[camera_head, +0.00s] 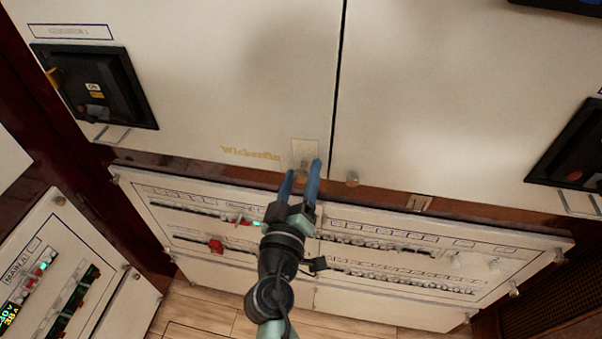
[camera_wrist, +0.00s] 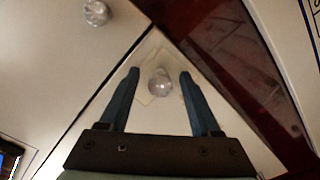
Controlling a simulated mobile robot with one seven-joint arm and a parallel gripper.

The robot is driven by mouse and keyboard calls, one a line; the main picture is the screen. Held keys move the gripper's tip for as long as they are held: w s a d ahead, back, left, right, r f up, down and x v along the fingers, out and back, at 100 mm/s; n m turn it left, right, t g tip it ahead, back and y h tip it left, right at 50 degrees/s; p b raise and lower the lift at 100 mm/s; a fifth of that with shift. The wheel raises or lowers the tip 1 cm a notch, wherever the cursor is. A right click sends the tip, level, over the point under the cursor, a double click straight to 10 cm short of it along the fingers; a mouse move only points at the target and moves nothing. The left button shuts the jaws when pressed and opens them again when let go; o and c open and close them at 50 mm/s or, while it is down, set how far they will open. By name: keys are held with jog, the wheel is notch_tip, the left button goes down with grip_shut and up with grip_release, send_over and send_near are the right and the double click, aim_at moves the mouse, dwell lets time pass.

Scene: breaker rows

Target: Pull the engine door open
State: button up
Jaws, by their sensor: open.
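The engine door appears to be the left one of two large white panels (camera_head: 215,75), with "Wickeeffin"-like gold lettering near its lower edge; which panel is meant is not labelled. A small round metal knob (camera_wrist: 160,82) sits on a pale patch at this panel's lower right corner. My gripper (camera_head: 303,170) is open in front of that corner. In the wrist view, my gripper's blue fingers (camera_wrist: 158,75) stand on either side of the knob, with gaps on both sides. Whether the fingertips reach the knob's depth cannot be told. The panel looks shut against its neighbour, with a thin dark seam between them.
A second white panel (camera_head: 450,90) with its own knob (camera_head: 352,178) lies to the right. Below is a breaker panel (camera_head: 400,255) with rows of switches. A black handle unit (camera_head: 95,85) is at left, another (camera_head: 575,150) at right. Wooden floor (camera_head: 205,315) lies beneath.

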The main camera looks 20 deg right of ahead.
jog(key=shift+c, duration=0.2)
grip_shut()
dwell(1.3)
